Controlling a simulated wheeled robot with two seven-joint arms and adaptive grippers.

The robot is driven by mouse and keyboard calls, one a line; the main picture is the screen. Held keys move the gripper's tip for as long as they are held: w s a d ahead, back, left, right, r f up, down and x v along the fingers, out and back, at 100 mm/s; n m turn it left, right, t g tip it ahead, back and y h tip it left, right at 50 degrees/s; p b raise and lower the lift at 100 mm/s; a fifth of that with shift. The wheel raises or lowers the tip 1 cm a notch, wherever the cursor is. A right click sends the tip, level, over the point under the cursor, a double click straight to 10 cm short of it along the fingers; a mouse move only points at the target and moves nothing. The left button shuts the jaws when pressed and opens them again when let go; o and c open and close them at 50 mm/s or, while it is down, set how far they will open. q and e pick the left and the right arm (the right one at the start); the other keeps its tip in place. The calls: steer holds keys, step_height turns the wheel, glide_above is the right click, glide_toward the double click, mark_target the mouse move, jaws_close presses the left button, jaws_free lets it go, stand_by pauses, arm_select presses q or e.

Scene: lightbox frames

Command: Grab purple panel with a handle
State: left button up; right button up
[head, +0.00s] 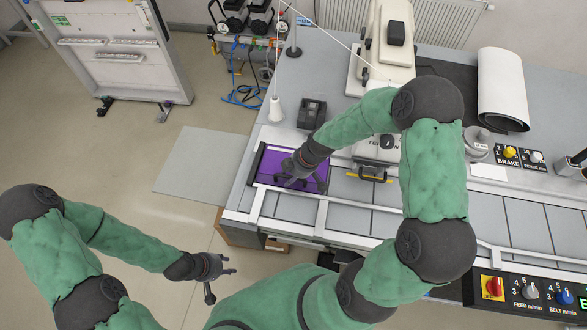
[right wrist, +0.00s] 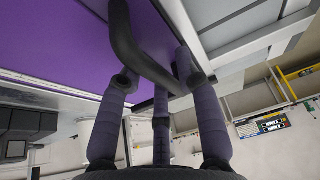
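The purple panel (head: 312,162) lies in a dark frame at the left end of the grey machine table. It fills the upper left of the right wrist view (right wrist: 60,45). Its black bar handle (right wrist: 138,50) shows close up there. My right gripper (head: 287,176) is over the panel's near left part, at the handle. Its fingers (right wrist: 156,70) look spread, with the handle between them; firm contact cannot be made out. My left gripper (head: 222,277) is open and empty, low over the floor left of the table.
A black device (head: 311,113) and a white cone (head: 276,109) stand just behind the panel. A white sewing machine head (head: 385,60) is to the right. White rails (head: 350,242) run along the table's front. A control panel (head: 530,292) is at lower right.

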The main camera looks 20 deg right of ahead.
jaws_close()
steer(key=shift+r, duration=0.1)
